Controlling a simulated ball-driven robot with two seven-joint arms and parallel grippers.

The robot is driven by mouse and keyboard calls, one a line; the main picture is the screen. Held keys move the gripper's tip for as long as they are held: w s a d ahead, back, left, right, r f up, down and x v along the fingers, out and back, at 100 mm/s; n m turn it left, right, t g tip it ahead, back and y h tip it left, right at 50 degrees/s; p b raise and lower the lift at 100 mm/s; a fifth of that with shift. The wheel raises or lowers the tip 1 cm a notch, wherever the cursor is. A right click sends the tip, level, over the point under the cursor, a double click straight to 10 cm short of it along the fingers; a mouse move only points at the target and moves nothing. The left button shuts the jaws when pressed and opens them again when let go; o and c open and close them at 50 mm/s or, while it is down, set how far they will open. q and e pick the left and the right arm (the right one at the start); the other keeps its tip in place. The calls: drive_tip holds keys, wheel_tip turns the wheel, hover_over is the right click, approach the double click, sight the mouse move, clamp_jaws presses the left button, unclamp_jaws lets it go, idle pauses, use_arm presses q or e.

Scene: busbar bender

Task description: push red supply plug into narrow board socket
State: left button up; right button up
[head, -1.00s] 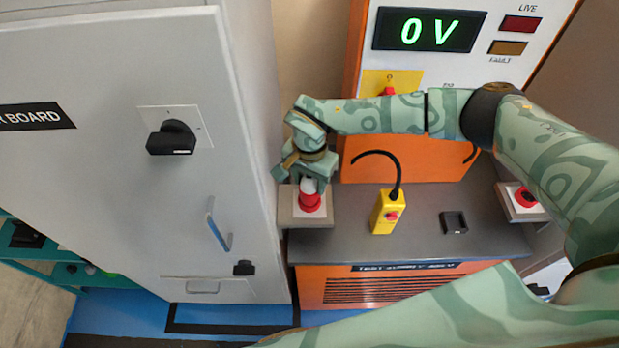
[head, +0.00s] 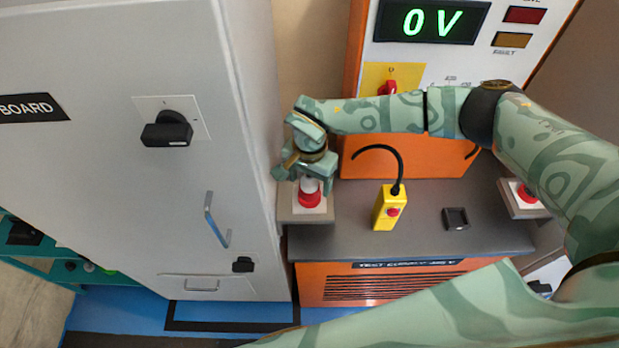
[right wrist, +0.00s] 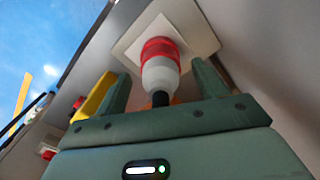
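The red supply plug (head: 308,187) has a pale body with a red front part. It points at a white square plate on a grey box, the socket (head: 287,214), beside the grey board cabinet. In the right wrist view the plug (right wrist: 160,72) meets the white plate (right wrist: 197,38) with its red part against it, and its black rear end faces me. My right gripper (head: 306,180) is around the plug. In the right wrist view its fingers (right wrist: 163,92) stand on either side with visible gaps. The plug's contacts are hidden. My left gripper is not in view.
The grey cabinet (head: 110,210) with a black rotary handle (head: 167,130) stands left. The test supply panel reads 0 V (head: 432,22). On the bench are a yellow pendant (head: 387,210) and a small black holder (head: 455,218). Another red-and-white socket (head: 526,194) is at right.

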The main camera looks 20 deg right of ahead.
drive_tip(key=shift+r, duration=0.1)
wheel_tip(320, 180, up, 16)
idle(0.4)
idle(0.5)
